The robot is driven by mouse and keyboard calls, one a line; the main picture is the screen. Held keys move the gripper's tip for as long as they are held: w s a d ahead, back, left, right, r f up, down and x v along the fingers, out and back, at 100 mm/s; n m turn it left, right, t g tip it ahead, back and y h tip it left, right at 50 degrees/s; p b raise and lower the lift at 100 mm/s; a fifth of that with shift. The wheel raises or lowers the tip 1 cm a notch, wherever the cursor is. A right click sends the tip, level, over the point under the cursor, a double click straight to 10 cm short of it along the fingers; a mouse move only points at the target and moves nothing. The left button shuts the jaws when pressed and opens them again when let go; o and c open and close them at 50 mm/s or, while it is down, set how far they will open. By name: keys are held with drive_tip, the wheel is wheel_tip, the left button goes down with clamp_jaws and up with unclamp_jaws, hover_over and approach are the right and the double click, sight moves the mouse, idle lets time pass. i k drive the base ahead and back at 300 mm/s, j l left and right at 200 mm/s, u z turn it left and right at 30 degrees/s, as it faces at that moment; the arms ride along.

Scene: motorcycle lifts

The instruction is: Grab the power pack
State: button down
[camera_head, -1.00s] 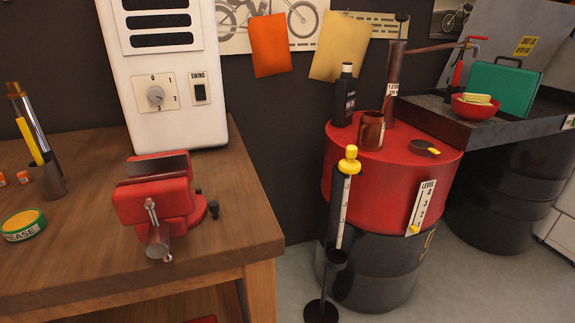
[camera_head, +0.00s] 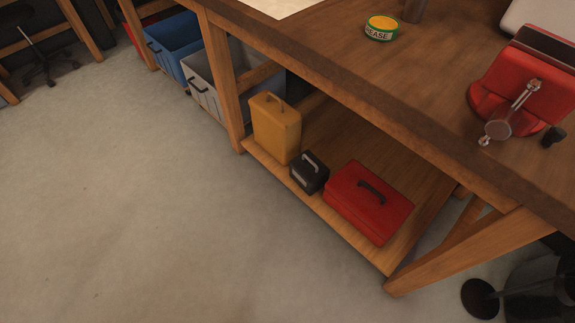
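A small black box with a light grey handle (camera_head: 309,173) sits on the low wooden shelf under the workbench. It looks like the power pack, though I can read no label on it. It stands between a yellow can with a handle (camera_head: 276,130) on its left and a red case with a black handle (camera_head: 369,201) on its right. The front of the black box is open to the floor side. My gripper is not in view.
The bench top (camera_head: 400,75) overhangs the shelf (camera_head: 345,232), with wooden legs at both ends. A red vise (camera_head: 525,85) and a grease tin (camera_head: 381,28) are on top. Grey (camera_head: 213,90) and blue (camera_head: 172,45) bins stand further left. The floor (camera_head: 140,200) in front is clear.

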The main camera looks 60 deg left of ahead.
sight(307, 170)
drive_tip(key=u, duration=1.35)
drive_tip(key=i+l+u, duration=0.35)
drive_tip(key=i, duration=0.35)
drive_tip(key=i+l+u, duration=0.35)
drive_tip(key=i+l, duration=0.2)
drive_tip(key=i, duration=0.15)
